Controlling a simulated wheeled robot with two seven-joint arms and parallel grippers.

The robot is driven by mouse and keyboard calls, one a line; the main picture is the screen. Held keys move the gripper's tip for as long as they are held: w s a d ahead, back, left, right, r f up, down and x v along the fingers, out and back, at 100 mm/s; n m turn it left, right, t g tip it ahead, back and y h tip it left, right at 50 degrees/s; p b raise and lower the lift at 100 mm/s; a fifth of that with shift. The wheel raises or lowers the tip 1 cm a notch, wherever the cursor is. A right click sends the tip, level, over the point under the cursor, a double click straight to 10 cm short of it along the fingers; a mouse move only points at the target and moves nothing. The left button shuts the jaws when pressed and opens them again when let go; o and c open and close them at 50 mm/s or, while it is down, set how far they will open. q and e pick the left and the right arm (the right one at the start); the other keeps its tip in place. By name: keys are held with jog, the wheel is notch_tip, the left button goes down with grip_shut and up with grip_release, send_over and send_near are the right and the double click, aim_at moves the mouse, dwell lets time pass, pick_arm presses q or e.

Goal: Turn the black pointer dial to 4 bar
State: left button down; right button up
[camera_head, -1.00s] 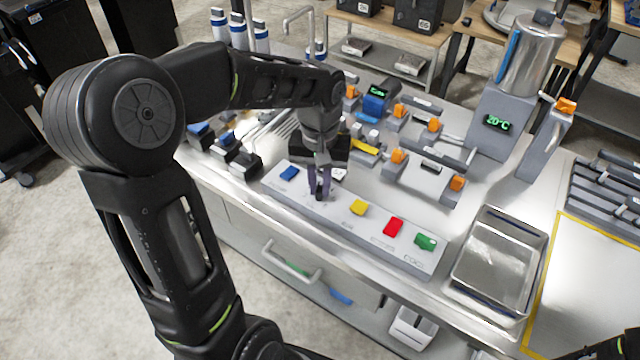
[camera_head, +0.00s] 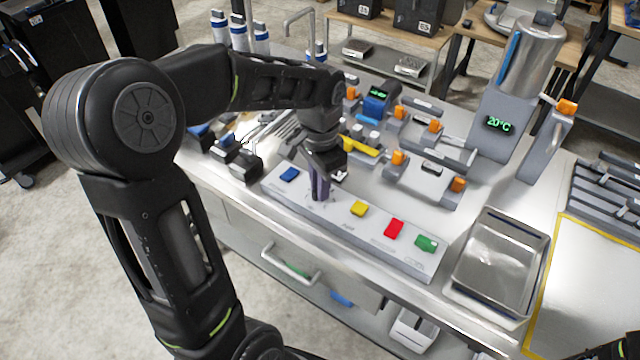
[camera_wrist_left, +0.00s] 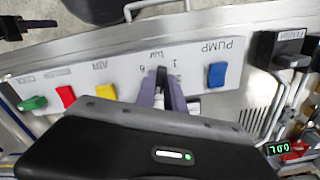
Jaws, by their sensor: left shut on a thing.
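The black pointer dial (camera_wrist_left: 161,76) is on the grey control panel (camera_head: 270,190), between the blue and yellow buttons. In the left wrist view the printed scale around it shows "bar" and the figures 1, 2 and 6; other marks are hidden by my fingers. My left gripper (camera_head: 320,192) points down at the panel, and its purple fingers are shut on the dial. In the left wrist view the fingers (camera_wrist_left: 160,92) stand on both sides of the dial. In the head view the dial is hidden by the gripper.
The panel also carries a blue button (camera_head: 289,174), a yellow button (camera_head: 358,208), a red button (camera_head: 394,229) and a green button (camera_head: 426,243). A metal tray (camera_head: 455,292) lies right of the panel. Grey fixtures with orange knobs (camera_head: 398,157) stand behind it.

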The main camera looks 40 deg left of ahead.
pick_arm(q)
jog(key=shift+m, duration=0.3)
jog(key=c, duration=1.4)
grip_release()
jog(key=shift+c, duration=0.2)
jog(key=shift+r, duration=0.1)
notch_tip(320, 180, up, 8)
jog(key=shift+f+b, duration=0.2)
jog(key=shift+b, duration=0.25)
